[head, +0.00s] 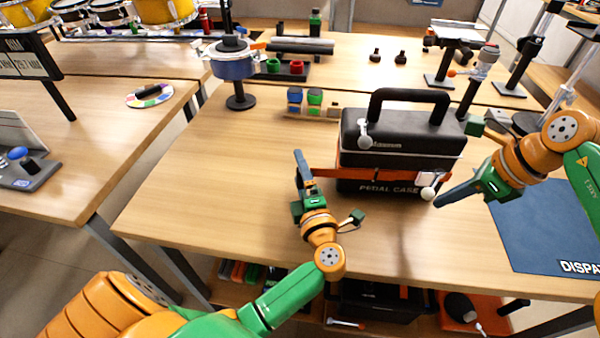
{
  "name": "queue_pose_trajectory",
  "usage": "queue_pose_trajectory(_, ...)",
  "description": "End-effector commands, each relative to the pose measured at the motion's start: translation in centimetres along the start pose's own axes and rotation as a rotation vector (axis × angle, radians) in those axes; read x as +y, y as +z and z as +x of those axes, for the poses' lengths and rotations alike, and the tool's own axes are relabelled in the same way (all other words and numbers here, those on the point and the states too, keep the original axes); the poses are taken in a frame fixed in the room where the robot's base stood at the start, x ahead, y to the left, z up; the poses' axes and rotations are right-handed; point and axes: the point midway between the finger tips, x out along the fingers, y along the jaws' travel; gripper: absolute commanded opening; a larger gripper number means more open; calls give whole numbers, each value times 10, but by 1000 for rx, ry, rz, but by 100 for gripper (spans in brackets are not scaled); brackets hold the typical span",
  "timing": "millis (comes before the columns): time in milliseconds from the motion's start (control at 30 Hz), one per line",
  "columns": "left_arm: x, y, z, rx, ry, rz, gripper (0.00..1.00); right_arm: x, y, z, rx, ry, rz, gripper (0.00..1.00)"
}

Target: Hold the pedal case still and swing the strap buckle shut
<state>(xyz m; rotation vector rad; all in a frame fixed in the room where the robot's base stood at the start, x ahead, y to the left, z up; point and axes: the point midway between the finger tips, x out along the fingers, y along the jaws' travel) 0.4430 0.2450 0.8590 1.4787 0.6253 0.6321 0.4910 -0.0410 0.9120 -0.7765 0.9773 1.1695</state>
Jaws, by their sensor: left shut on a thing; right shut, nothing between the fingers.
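The black pedal case (378,188) stands upright on the wooden table, with a black handle on top. An orange strap (385,174) runs across its front and sticks out past its left side. The pale strap buckle (426,179) is at the front right, with a white ball knob (428,193) low on it; I cannot tell whether it is fully shut. My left gripper (299,160) is beside the case's left side, shut on the strap's outer end. My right gripper (440,202) is shut and empty, its tip just right of the knob; contact is unclear.
A pale latch with a round end (366,142) is on the case's upper front. Small coloured blocks (305,100) stand behind left. A blue pot on a stand (236,70) is further back. A dark blue mat (540,235) lies at right. The table front-left is clear.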

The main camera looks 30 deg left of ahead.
Motion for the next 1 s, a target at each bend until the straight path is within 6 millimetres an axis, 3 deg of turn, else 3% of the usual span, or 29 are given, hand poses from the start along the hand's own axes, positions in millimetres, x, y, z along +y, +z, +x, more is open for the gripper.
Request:
queue_pose_trajectory(333, -2, 0, 0, 1, -4, -1, 0, 0, -9, -3, 1, 0, 0, 0)
queue_pose_trajectory(467, -2, 0, 0, 1, -4, -1, 0, 0, -9, -3, 2, 1, 0, 32)
queue_pose_trajectory(767, -2, 0, 0, 1, -4, -1, 0, 0, -9, -5, 2, 0, 0, 32)
queue_pose_trajectory(867, -2, 0, 0, 1, -4, -1, 0, 0, -9, -20, 0, -4, 0, 32)
queue_pose_trajectory(1000, -2, 0, 0, 2, -4, -1, 0, 0, -10, -61, -2, -7, 1, 32)
